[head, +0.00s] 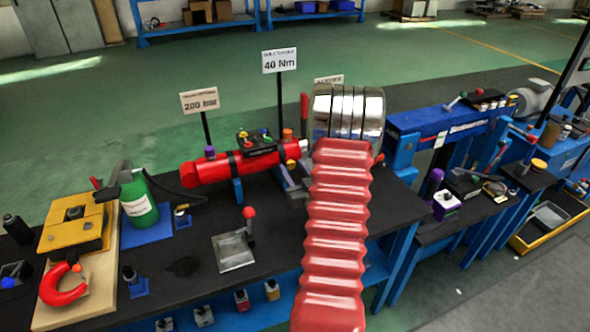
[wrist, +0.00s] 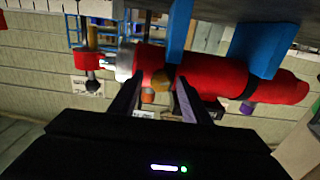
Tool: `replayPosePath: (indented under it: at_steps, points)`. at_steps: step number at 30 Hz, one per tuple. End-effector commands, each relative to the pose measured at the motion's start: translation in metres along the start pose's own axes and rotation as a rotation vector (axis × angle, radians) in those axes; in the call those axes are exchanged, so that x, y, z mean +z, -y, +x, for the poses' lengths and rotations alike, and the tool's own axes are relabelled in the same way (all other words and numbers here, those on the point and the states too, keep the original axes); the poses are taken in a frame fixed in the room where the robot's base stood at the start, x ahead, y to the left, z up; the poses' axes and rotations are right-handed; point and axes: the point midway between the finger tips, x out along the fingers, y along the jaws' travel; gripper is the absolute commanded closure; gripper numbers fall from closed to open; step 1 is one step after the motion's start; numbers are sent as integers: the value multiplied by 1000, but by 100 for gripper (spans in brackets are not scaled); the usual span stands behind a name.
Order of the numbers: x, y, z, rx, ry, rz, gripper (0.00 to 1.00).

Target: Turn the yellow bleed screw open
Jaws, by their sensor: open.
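A red hydraulic cylinder (head: 225,168) lies across the dark bench on blue supports. A small yellow knob (head: 292,165), likely the bleed screw, sits near its right end, close to my arm. In the wrist view, where the scene appears upside down, the red cylinder (wrist: 215,82) runs across the upper part. A yellow knob (wrist: 162,79) shows on its side. My gripper (wrist: 158,88) is open, with one dark finger on each side of this knob. I cannot tell whether either finger touches it. The head view hides my gripper behind my arm.
A block with coloured knobs (head: 256,142) stands behind the cylinder, and a purple knob (head: 209,152) is on its left end. Signs reading 200 bar (head: 199,101) and 40 Nm (head: 279,60) stand behind. A red-knobbed lever (head: 249,213) stands in front.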

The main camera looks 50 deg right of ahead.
Motion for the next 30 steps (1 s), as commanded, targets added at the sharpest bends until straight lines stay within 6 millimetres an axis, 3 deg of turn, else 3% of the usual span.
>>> replayPosePath:
  at_steps: [8, 24, 30]
  points:
    - [0, -1, -27, 2, 1, 1, 57]
    - [1, -2, -118, 4, 2, 1, 57]
    - [1, -2, -136, 2, 0, 0, 57]
